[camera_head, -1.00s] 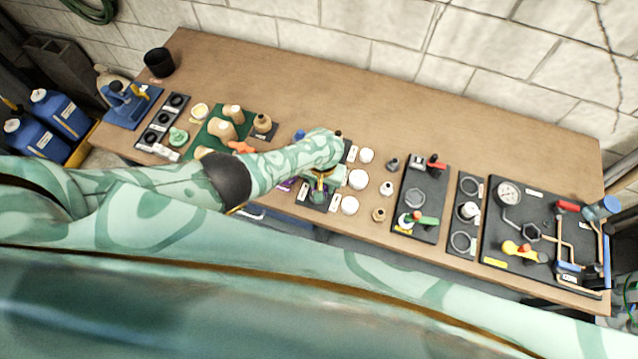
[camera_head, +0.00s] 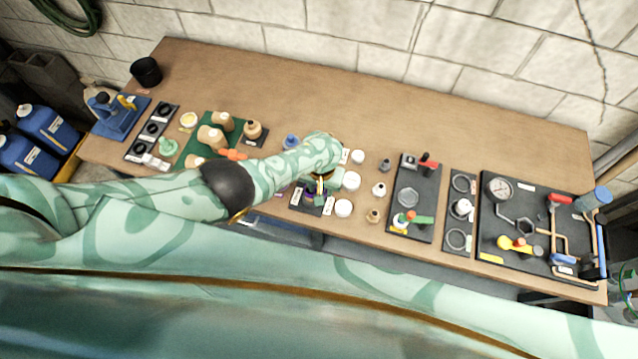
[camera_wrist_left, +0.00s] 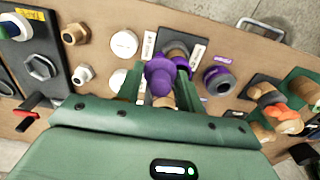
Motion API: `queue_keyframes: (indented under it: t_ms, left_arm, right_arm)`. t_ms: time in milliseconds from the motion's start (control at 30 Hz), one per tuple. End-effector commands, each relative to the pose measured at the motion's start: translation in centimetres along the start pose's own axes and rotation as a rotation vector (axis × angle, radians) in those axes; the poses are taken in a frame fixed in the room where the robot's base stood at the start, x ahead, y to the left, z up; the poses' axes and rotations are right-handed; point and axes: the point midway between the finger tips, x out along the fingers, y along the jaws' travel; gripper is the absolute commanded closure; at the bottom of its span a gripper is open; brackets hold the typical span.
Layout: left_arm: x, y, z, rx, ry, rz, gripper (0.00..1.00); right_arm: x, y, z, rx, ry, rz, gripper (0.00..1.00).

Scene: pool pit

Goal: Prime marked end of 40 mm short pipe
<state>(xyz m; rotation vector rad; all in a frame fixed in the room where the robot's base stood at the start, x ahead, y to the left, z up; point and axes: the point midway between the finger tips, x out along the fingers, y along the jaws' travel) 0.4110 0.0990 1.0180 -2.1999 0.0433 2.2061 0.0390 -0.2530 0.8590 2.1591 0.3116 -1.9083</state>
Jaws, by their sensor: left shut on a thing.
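My left gripper (camera_head: 322,184) is over the middle of the bench's front edge, with the arm covering part of the scene. In the left wrist view my left gripper (camera_wrist_left: 160,92) is shut on a purple-topped piece (camera_wrist_left: 159,74) with a tan lower part. Behind it a purple-rimmed thing (camera_wrist_left: 183,62) stands on a dark pad (camera_wrist_left: 180,46). I cannot tell whether the held piece touches it. I cannot single out the marked 40 mm short pipe. My right gripper is not in view.
Several white round pieces (camera_head: 351,180) and small fittings (camera_head: 379,189) stand just right of the gripper. A green mat (camera_head: 229,145) with tan cylindrical pieces lies left. Black boards with a gauge (camera_head: 499,187) and valves fill the right side.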

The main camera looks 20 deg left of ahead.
Motion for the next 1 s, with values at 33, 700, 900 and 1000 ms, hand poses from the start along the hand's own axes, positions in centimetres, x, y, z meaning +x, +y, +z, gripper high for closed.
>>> queue_keyframes:
  t_ms: [33, 700, 900, 1000]
  left_arm:
    - [-0.1, 0.1, 0.1, 0.0, 0.0, 0.0, 0.78]
    - [-5.9, 0.1, 0.1, -0.001, 0.002, 0.002, 0.78]
    - [-7.0, 0.1, 0.1, -0.001, 0.001, 0.0, 0.78]
    - [-7.0, 0.1, 0.1, -0.001, 0.0, -0.001, 0.78]
  right_arm:
    - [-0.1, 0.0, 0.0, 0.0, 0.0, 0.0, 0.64]
    - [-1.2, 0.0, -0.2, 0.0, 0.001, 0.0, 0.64]
    - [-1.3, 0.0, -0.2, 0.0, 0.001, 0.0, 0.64]
    - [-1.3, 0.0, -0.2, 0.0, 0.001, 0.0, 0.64]
